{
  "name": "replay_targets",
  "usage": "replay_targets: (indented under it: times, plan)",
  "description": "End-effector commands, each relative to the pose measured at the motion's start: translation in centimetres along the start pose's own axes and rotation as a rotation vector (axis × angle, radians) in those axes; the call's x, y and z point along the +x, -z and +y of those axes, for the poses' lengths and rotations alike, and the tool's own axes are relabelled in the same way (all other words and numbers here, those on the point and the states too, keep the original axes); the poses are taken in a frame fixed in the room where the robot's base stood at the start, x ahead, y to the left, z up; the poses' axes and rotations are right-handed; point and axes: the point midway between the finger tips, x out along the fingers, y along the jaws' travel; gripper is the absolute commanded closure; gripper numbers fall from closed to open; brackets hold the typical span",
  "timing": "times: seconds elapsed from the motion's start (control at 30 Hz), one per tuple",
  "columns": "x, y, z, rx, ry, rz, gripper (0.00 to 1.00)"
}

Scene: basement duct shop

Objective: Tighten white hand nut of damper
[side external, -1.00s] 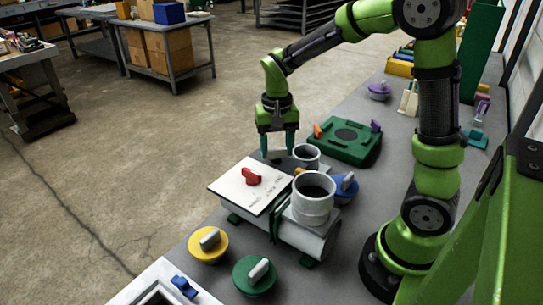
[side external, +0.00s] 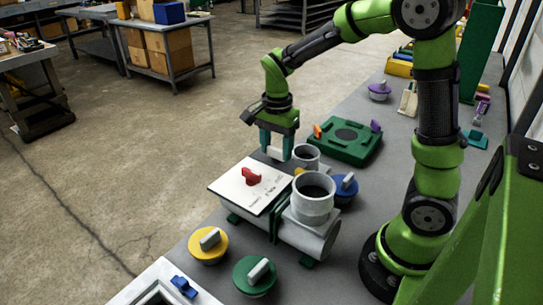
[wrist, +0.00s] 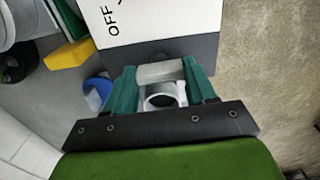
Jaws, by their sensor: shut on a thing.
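My gripper (side external: 275,153) points down at the far end of the damper, just behind its white plate (side external: 238,188) with a red handle (side external: 250,177). In the wrist view, my gripper's teal fingers (wrist: 161,84) are shut on a pale grey-white bar, which appears to be the wing of the white hand nut (wrist: 160,72). A white ring-shaped part (wrist: 163,98) shows just below the bar, between the fingers. The plate's "OFF" marking shows at the top of the wrist view. In the side view the nut is mostly hidden by the fingers.
Grey pipe openings (side external: 312,193) rise close to the right of my gripper. A green box (side external: 343,142) lies behind. Blue (side external: 345,186), yellow (side external: 208,244) and green (side external: 254,274) round knobs stand around the damper. The bench's left edge drops to open floor.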

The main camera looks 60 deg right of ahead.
Motion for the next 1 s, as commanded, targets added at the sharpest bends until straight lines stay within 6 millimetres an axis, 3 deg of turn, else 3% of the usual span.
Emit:
replay_targets:
  times: [0.63, 0.67, 0.7, 0.8, 1.0]
  plan:
    - [-0.08, 0.11, -0.05, 0.05, 0.003, 0.001, 0.75]
    - [-0.08, 0.11, -0.04, 0.05, 0.003, 0.001, 0.4]
    - [-0.08, 0.11, -0.04, 0.05, 0.002, 0.001, 0.34]
    - [-0.06, 0.09, -0.03, 0.049, 0.002, 0.001, 0.19]
    - [-0.03, 0.05, -0.01, 0.047, 0.001, 0.001, 0.19]
